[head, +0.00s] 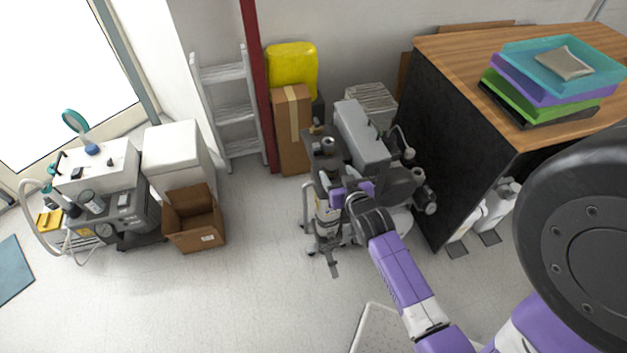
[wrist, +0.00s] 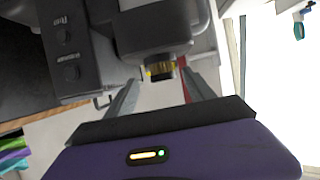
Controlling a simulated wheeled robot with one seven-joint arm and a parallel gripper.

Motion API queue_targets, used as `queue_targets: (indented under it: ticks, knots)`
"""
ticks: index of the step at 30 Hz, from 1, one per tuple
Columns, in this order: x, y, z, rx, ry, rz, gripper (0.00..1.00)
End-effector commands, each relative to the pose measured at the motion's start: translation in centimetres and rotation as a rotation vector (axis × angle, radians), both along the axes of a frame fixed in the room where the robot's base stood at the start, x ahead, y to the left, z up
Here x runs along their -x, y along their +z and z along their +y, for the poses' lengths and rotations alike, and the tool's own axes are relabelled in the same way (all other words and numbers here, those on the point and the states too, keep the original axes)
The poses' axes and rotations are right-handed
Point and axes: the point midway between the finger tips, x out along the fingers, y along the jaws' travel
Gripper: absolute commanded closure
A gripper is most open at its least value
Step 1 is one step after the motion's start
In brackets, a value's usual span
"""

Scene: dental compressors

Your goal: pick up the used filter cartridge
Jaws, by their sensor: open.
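My gripper (head: 352,190) is at the near left side of the grey compressor (head: 362,140) in the head view. In the wrist view its two fingers (wrist: 160,90) are spread apart with nothing held between them. A small dark cylindrical part with yellow marks (wrist: 160,70) shows between and beyond the fingertips, under a rounded grey housing (wrist: 152,28). It may be the used filter cartridge, but I cannot tell for sure. The fingers do not visibly touch it. In the head view my gripper and arm hide part of the compressor's near side.
A second compressor unit (head: 125,212) stands at left beside an open cardboard box (head: 194,222). A dark-sided bench (head: 450,130) with stacked trays (head: 550,85) stands close on the right. A ladder (head: 228,105) and red post (head: 259,90) are behind. The floor (head: 250,290) in front is mostly clear.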

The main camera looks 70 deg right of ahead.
Motion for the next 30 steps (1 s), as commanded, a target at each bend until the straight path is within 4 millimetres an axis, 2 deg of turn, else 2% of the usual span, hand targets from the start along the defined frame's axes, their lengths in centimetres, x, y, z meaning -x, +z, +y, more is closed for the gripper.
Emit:
queue_targets:
  ticks: [18,29,30]
  knots:
    - [-4.5,-1.8,-4.8,-0.002,0.001,-0.004,0.38]
    - [-4.9,-2.2,-5.3,-0.002,0.002,-0.004,0.38]
    - [-4.9,-2.2,-5.3,-0.002,0.002,-0.004,0.45]
